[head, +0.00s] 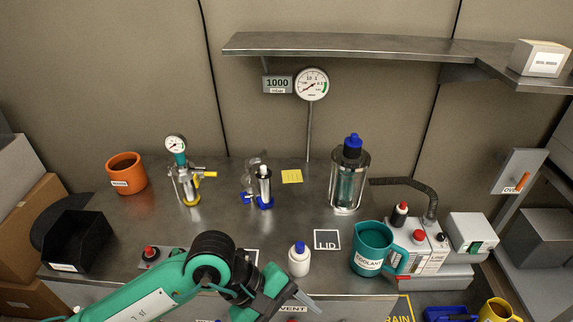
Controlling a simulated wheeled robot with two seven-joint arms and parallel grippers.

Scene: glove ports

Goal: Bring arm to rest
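My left arm, green with black joints, comes in from the lower left. Its dark gripper (300,298) is at the front edge of the steel bench, just below a white bottle with a blue cap (299,260). Whether its fingers are open or shut is unclear, and I see nothing held in them. My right arm and gripper are not in view.
On the bench stand a teal coolant jug (372,250), a glass vessel (349,180), a small valve assembly (262,188), a gauge fitting (184,180) and an orange pot (126,173). A black bin (78,240) is at left. The middle of the bench is clear.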

